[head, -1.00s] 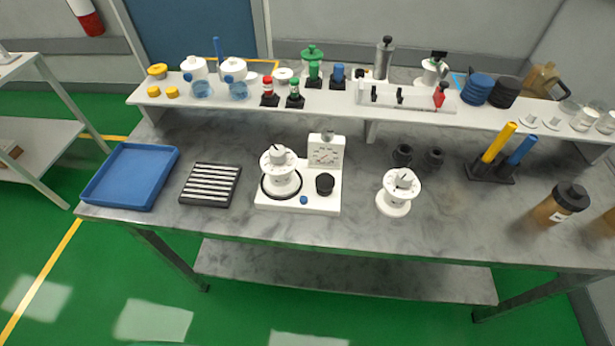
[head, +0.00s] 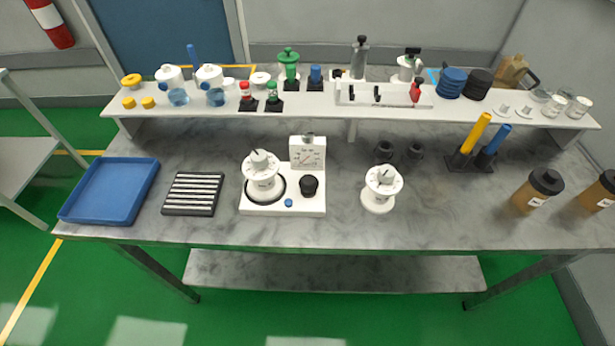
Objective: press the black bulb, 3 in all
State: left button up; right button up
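The black bulb (head: 309,186) stands at the right side of a white test base (head: 290,207) in the middle of the table. The base also carries a white dial unit (head: 262,176) in a dark ring, an upright gauge (head: 307,153) and a small blue button (head: 288,202). Nothing touches the bulb. Neither of my grippers shows in the head view.
A blue tray (head: 110,190) and a black slotted block (head: 192,193) lie left of the base. A second white dial unit (head: 381,188) stands to its right. Brown bottles (head: 538,190) stand at the far right. A crowded raised shelf (head: 320,110) runs behind. The table front is clear.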

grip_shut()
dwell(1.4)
